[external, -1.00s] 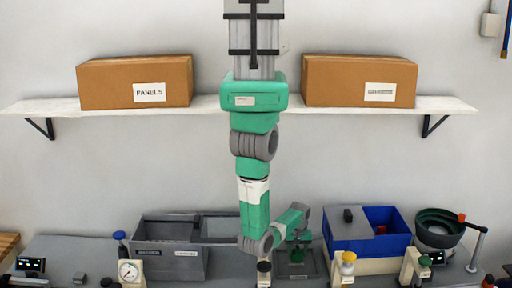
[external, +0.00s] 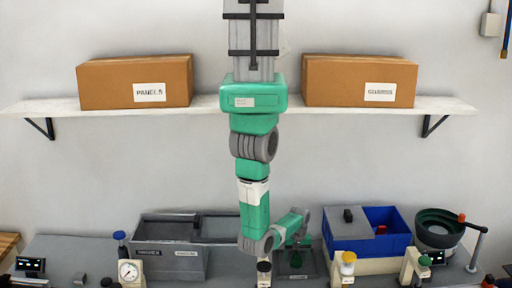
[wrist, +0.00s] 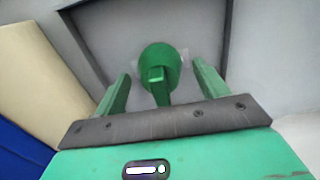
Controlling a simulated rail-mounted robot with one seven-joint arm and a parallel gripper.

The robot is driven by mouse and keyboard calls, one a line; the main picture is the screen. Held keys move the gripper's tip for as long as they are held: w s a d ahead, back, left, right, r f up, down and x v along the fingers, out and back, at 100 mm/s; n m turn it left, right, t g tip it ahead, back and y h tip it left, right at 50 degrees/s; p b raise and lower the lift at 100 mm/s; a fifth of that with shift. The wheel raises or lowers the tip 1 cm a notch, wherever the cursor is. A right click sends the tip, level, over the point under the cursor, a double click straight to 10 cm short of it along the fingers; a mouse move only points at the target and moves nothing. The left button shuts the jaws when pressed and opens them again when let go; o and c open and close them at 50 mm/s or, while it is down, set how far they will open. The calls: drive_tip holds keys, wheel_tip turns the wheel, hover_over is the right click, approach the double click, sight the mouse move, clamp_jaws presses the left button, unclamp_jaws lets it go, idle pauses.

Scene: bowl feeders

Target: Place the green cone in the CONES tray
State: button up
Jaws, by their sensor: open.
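The green cone (wrist: 160,68) shows in the wrist view, with a small block-like part facing the camera. It lies between my two green fingers, with a visible gap on each side. My gripper (wrist: 162,76) is open around or above it; the height gap is hard to judge. Behind the cone is the grey floor of a tray (wrist: 110,28) with raised walls. In the external view, a small dark green shape (external: 296,261), likely the cone, sits in the dark tray below my wrist. The tray's label is too small to read.
Grey bins (external: 172,262) stand left of my arm, and a blue bin (external: 388,240) with a grey box beside it stands right. A bowl feeder (external: 438,228) is at the far right. Bottles and a gauge (external: 130,271) line the front edge.

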wheel_tip(320, 180, up, 11)
drive_tip(key=shift+r+p, duration=0.2)
drive_tip(key=shift+p, duration=0.55)
wheel_tip(320, 180, down, 13)
drive_tip(key=shift+r+b, duration=0.2)
drive_tip(key=shift+b, duration=0.85)
drive_tip(key=shift+r, duration=0.9)
drive_tip(key=shift+f, duration=0.1)
